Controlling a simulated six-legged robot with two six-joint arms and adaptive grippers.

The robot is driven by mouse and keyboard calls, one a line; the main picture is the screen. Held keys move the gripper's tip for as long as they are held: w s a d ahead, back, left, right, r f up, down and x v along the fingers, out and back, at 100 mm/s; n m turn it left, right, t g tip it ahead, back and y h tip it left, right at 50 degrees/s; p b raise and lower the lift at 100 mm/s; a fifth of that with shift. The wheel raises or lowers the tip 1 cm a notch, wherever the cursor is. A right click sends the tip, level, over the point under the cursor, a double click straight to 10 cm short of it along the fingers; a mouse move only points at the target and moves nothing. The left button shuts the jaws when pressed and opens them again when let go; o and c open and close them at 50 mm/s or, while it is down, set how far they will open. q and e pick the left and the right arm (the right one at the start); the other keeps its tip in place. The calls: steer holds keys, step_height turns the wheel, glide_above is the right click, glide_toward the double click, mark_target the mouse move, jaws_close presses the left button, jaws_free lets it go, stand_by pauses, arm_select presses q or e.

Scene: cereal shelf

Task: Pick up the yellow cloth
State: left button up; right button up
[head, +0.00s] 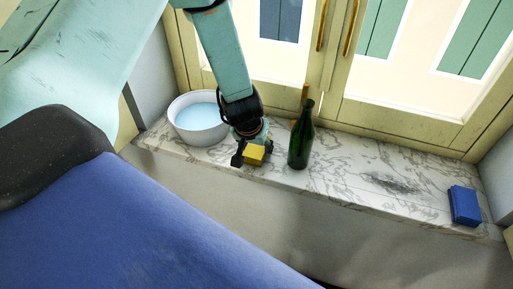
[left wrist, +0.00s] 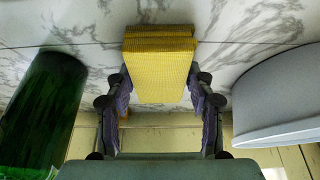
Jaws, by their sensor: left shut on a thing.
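The yellow cloth (head: 254,154) is a small folded block between the fingers of my left gripper (head: 252,152), over the marble sill. In the left wrist view the cloth (left wrist: 160,68) shows a woven texture, and the left gripper's fingers (left wrist: 160,95) press on both its sides. The left gripper is shut on it. I cannot tell whether the cloth still touches the sill. My right gripper is not in view.
A green bottle (head: 301,138) stands close right of the left gripper. A white bowl of bluish water (head: 199,133) stands close left. A blue sponge-like block (head: 464,206) lies at the sill's right end. The marble sill (head: 350,175) is clear between bottle and block, apart from a dark smudge. Window frames (head: 400,121) rise behind.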

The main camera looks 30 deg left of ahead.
mark_target(256, 147)
arm_select(q)
steer(key=shift+r, duration=0.1)
steer(key=shift+w+d+r, duration=0.1)
steer(key=shift+r, duration=0.15)
step_height(256, 147, up, 8)
steer(key=p, duration=0.3)
steer(key=shift+f+p, duration=0.2)
steer(key=shift+p, duration=0.15)
step_height(256, 147, up, 2)
steer(key=shift+r, duration=0.1)
steer(key=o, duration=0.6)
steer(key=c, duration=0.5)
steer(key=shift+o, duration=0.2)
